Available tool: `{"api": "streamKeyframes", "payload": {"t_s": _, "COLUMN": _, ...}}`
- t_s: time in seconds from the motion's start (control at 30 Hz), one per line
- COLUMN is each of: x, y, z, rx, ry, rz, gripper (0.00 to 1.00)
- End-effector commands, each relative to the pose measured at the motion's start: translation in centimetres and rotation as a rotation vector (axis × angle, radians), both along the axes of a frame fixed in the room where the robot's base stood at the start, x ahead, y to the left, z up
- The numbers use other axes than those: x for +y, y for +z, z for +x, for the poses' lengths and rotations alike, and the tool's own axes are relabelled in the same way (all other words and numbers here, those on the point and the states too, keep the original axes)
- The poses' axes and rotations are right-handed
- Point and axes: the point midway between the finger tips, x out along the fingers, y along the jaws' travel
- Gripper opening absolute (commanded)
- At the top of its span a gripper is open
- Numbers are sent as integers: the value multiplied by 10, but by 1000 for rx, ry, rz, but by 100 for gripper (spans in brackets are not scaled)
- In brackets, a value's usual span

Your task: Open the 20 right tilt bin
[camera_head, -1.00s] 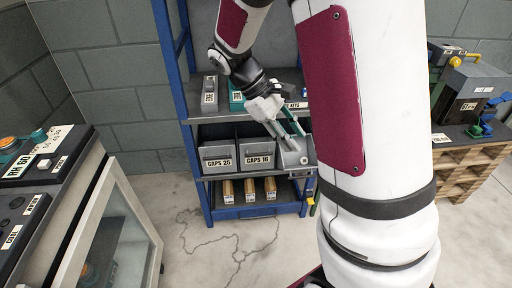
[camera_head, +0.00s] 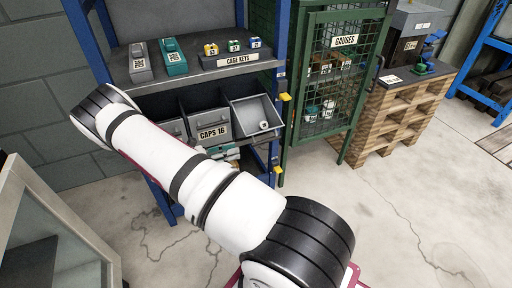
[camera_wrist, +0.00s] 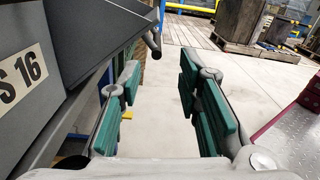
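The right tilt bin (camera_head: 257,112) is a grey bin at the right end of the bin row. It is tipped forward, its inside shows, and a small pale round thing lies in it. Its label is not readable. In the wrist view its dark tilted side (camera_wrist: 100,40) is at upper left, with a short bar at its end. My gripper (camera_wrist: 163,98) is open and empty, its green-padded fingers apart, just right of the CAPS 16 bin (camera_head: 213,132) and near the tipped bin's side, not visibly touching it. In the head view my arm mostly hides the gripper.
The blue shelf rack (camera_head: 281,40) holds two blocks and small cage keys on top. A green mesh gauges cage (camera_head: 338,80) stands close on the right, then a wooden pallet stack (camera_head: 395,115). The floor (camera_head: 400,215) in front is clear.

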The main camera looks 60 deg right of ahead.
Motion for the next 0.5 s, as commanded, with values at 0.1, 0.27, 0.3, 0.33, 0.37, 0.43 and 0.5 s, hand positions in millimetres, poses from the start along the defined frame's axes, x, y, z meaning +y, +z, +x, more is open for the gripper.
{"api": "streamKeyframes", "payload": {"t_s": 0.1, "x": -4, "y": -10, "z": -1, "rx": 26, "ry": 12, "rz": -9, "gripper": 31}}
{"api": "streamKeyframes", "payload": {"t_s": 0.27, "x": -16, "y": -10, "z": -8, "rx": 27, "ry": 11, "rz": -11, "gripper": 31}}
{"api": "streamKeyframes", "payload": {"t_s": 0.3, "x": -21, "y": -10, "z": -11, "rx": 26, "ry": 11, "rz": -10, "gripper": 31}}
{"api": "streamKeyframes", "payload": {"t_s": 0.33, "x": -25, "y": -10, "z": -14, "rx": 26, "ry": 10, "rz": -10, "gripper": 31}}
{"api": "streamKeyframes", "payload": {"t_s": 0.37, "x": -29, "y": -10, "z": -17, "rx": 27, "ry": 9, "rz": -10, "gripper": 31}}
{"api": "streamKeyframes", "payload": {"t_s": 0.43, "x": -41, "y": -11, "z": -24, "rx": 27, "ry": 9, "rz": -9, "gripper": 31}}
{"api": "streamKeyframes", "payload": {"t_s": 0.5, "x": -53, "y": -11, "z": -32, "rx": 27, "ry": 9, "rz": -10, "gripper": 31}}
